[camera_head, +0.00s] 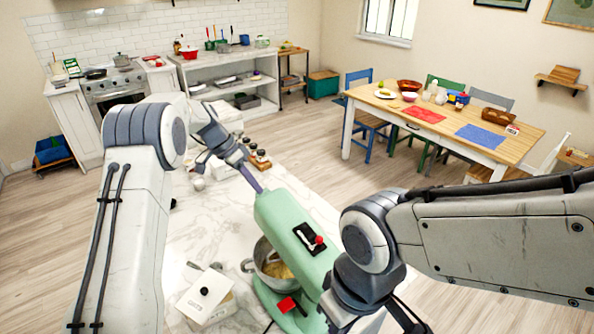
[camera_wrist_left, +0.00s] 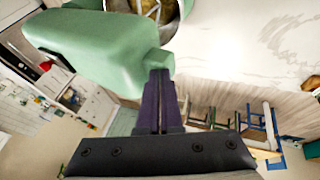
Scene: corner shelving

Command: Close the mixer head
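The green stand mixer stands on the marble-topped counter, with its mixer head (camera_head: 290,225) appearing tilted up above the metal bowl (camera_head: 268,262). The bowl holds a pale yellow content. A black panel with a red knob is on the head. My left gripper (camera_head: 257,187) reaches the far end of the head, its purple fingers together. In the left wrist view the fingers (camera_wrist_left: 160,85) meet the edge of the green head (camera_wrist_left: 105,45), seemingly touching it; nothing shows between them. The bowl (camera_wrist_left: 165,12) shows past the head. My right arm is beside the mixer; its fingers are hidden.
A white box (camera_head: 205,295) with a dark-knobbed lid lies left of the mixer. Small jars (camera_head: 258,158) stand at the counter's far end. The marble counter (camera_head: 205,225) is bare left of the head. A dining table (camera_head: 465,125) stands farther off.

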